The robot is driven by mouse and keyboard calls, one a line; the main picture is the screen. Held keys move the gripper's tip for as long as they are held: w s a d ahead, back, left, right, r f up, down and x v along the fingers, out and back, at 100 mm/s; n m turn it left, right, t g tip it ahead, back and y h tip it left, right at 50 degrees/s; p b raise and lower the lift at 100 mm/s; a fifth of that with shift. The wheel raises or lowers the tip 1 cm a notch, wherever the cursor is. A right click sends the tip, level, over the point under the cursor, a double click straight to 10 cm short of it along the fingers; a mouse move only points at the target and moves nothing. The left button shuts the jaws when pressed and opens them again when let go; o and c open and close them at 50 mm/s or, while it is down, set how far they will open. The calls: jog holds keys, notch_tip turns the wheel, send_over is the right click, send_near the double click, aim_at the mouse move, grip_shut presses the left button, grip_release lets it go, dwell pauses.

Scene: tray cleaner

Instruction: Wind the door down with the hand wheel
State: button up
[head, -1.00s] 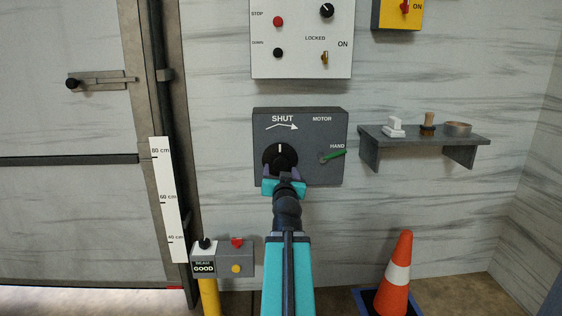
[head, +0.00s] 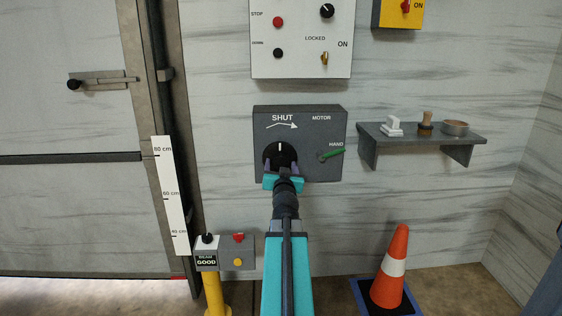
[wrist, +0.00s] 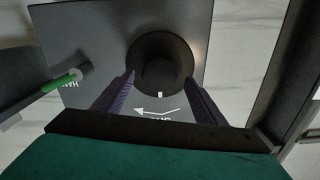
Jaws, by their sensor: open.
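The hand wheel, a round black knob (head: 280,156) with a white mark pointing up, is on a grey box (head: 313,125) labelled SHUT, MOTOR and HAND. In the wrist view the knob (wrist: 160,62) shows between and beyond the fingertips. My gripper (head: 283,172) is open at the knob's lower side, its two fingers (wrist: 160,80) spread on either side of the knob's near part. Whether they touch it I cannot tell. A green lever (head: 331,154) points to HAND. The grey door (head: 80,215) is at the left, its lower edge above the floor.
A height scale (head: 170,195) stands beside the door. A post box (head: 207,258) reads BEAM GOOD. A shelf (head: 420,136) with small objects is at the right, above an orange cone (head: 390,270). A white control panel (head: 301,40) is above the grey box.

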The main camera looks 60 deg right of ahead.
jog(key=shift+x, duration=1.05)
jog(key=c, duration=1)
jog(key=shift+d, duration=0.1)
jog(key=shift+c, duration=0.2)
jog(key=shift+m, duration=0.4)
